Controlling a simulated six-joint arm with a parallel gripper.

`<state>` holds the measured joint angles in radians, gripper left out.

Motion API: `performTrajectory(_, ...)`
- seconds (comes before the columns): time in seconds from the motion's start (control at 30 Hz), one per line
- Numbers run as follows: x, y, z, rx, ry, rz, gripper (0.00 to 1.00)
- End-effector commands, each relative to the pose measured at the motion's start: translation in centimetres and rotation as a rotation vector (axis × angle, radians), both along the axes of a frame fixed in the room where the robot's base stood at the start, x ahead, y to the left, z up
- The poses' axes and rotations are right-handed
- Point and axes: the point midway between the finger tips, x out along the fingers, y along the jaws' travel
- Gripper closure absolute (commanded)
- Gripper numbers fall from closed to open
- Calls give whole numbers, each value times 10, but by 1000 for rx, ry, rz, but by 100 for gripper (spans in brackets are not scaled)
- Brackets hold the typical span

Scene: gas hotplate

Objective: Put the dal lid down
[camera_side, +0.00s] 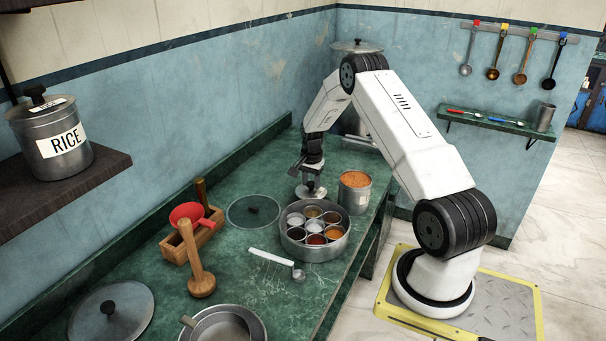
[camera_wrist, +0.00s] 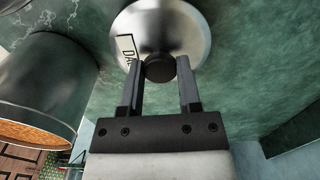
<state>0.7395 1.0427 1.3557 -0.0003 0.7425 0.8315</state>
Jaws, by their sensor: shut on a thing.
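The dal lid (camera_side: 312,193) is a round silver metal disc with a dark knob. My gripper (camera_side: 311,180) is above it, pointing down, to the left of the open dal canister (camera_side: 355,192). In the wrist view, the fingers of my gripper (camera_wrist: 160,76) are on either side of the black knob, shut on the dal lid (camera_wrist: 180,22). A partly hidden label on the lid starts with "DA". The lid is low over the green counter; I cannot tell whether it touches. The canister, full of orange dal, also shows in the wrist view (camera_wrist: 42,85).
A round spice tin (camera_side: 314,250) with several small cups stands just in front of the lid. A dark-rimmed flat lid (camera_side: 240,212) lies to the left. A large pot (camera_side: 352,128) stands behind my arm. The green counter (camera_side: 270,180) is bare just left of the lid.

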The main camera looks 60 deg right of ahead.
Motion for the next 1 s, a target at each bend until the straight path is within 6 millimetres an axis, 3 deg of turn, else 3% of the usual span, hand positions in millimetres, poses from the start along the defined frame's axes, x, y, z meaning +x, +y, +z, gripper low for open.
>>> performTrajectory(0.2,0,0,-18,0,0,0,100)
performTrajectory(0.67,0,0,-22,0,0,0,100)
performTrajectory(0.7,0,0,-22,0,0,0,44)
performTrajectory(0.77,0,0,-22,0,0,0,25)
performTrajectory(0.8,0,0,-22,0,0,0,21)
performTrajectory(1.0,0,0,-22,0,0,0,21)
